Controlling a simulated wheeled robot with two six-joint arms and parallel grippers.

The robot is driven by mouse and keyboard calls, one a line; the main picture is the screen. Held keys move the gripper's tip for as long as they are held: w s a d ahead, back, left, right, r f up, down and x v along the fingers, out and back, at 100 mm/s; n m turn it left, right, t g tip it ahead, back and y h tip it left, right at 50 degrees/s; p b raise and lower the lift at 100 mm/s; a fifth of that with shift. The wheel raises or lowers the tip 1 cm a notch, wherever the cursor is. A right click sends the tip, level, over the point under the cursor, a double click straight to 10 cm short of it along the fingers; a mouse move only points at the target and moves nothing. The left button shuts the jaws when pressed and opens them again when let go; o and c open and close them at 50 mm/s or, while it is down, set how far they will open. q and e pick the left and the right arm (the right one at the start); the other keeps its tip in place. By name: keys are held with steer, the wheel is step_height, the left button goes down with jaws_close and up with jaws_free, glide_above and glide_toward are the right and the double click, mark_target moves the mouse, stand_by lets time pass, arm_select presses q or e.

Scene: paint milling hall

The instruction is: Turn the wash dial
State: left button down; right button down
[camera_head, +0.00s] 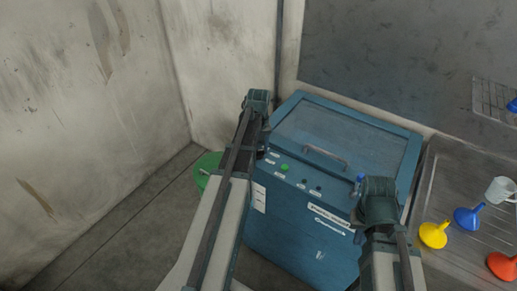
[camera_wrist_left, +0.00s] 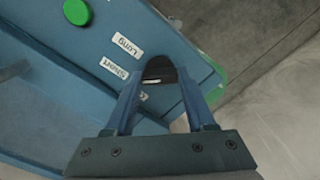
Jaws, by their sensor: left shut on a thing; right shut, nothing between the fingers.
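The blue washing machine (camera_head: 300,225) stands in the corner, with a sloping panel below its lid. In the left wrist view, my left gripper (camera_wrist_left: 159,78) is shut on a dark rounded knob, the wash dial (camera_wrist_left: 158,67). White labels "Long" (camera_wrist_left: 127,44) and "Short" (camera_wrist_left: 114,67) sit beside the dial; a third label is mostly hidden by a finger. In the head view my left arm hides the dial. My right gripper (camera_head: 359,184) is shut and empty over the right front of the machine.
A green button (camera_head: 284,167) and small dark knobs sit on the panel. The lid has a handle (camera_head: 324,155). At right, a metal counter (camera_head: 440,190) holds yellow (camera_head: 433,235), blue (camera_head: 468,217) and red (camera_head: 502,266) funnels and a white mug (camera_head: 500,189). A green object (camera_head: 207,166) stands left of the machine.

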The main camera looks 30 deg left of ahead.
mark_target(259, 150)
arm_select(q)
steer(key=shift+c, duration=1.2)
jaws_free()
steer(key=shift+r, duration=0.1)
step_height(259, 150, up, 14)
steer(key=p, duration=1.3)
steer(key=shift+f+p, duration=0.2)
steer(key=shift+p, duration=0.2)
